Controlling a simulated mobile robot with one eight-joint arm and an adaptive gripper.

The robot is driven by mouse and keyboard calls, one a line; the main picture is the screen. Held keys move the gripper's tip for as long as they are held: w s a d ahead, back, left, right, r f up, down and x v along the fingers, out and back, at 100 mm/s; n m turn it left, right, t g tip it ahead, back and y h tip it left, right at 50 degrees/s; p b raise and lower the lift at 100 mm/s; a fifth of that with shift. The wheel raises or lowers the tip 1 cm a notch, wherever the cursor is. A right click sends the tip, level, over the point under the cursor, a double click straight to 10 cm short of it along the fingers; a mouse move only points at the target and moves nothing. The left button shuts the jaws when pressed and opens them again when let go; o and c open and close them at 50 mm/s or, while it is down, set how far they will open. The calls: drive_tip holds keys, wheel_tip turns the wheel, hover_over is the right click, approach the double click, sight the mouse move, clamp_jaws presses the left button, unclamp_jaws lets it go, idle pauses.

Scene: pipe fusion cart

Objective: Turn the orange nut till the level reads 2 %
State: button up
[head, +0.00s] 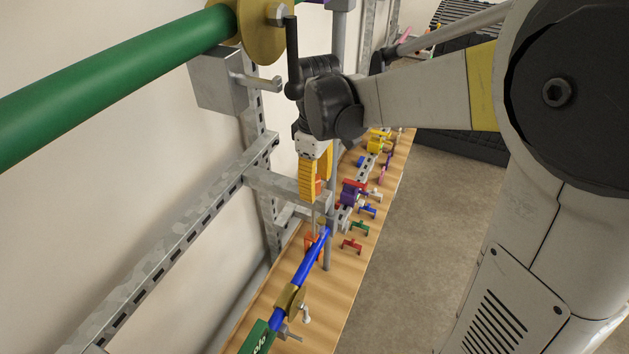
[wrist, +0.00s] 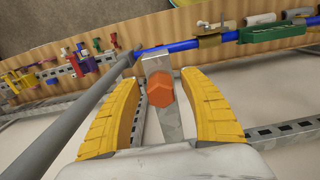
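The orange nut (wrist: 160,95) is a hexagon on a grey metal bracket (wrist: 157,64), in the middle of the wrist view. My gripper (wrist: 161,82) has its two yellow fingers apart, one on each side of the nut, with a small gap on both sides. In the head view my gripper (head: 317,190) points down beside the post, and a bit of the orange nut (head: 319,186) shows between the fingers. A green box with a % mark (head: 258,338) sits on the blue pipe (head: 312,259); its reading is cut off. The same green box (wrist: 272,32) is unreadable in the wrist view.
A grey upright post (wrist: 70,118) stands close to my gripper's left in the wrist view. A thick green pipe (head: 110,70) runs across the upper left of the head view. A wooden board (head: 348,270) holds several small coloured fittings.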

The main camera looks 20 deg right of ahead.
sight(316, 179)
wheel_tip(316, 179, up, 8)
drive_tip(key=shift+f, duration=0.25)
drive_tip(key=shift+f, duration=0.1)
idle(1.2)
